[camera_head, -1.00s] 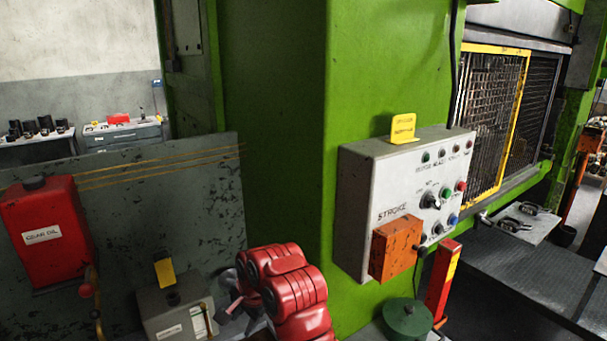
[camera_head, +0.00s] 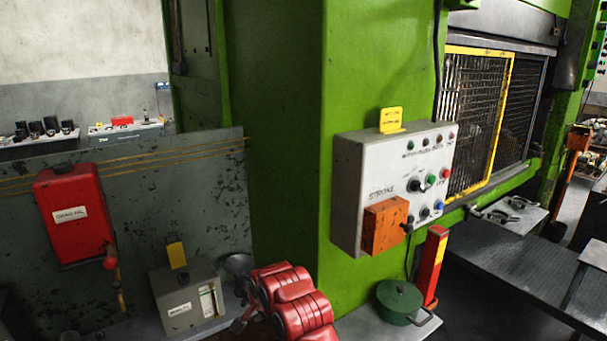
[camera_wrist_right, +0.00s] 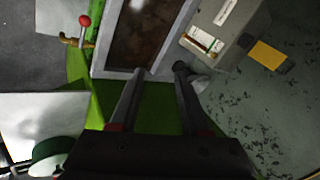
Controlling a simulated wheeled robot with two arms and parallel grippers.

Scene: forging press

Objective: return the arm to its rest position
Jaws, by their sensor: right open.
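My right arm (camera_head: 294,300), with red rounded links, rises at the bottom centre of the head view. Its gripper is at the lower left end of these links and only small dark parts of it show there. In the right wrist view my right gripper (camera_wrist_right: 161,72) has its two dark fingers apart, with nothing between them. Beyond the fingertips are a brown-topped tray-like surface (camera_wrist_right: 145,35) and a grey box with a sight glass (camera_wrist_right: 228,25). My left gripper is in neither view.
The grey box (camera_head: 187,290) with a yellow tag stands left of my arm. A red oil tank (camera_head: 75,213) hangs on the grey panel. The control box (camera_head: 350,190) is on the green press (camera_head: 280,120). A lidded green pot (camera_head: 399,300) and red post (camera_head: 429,265) stand right of my arm.

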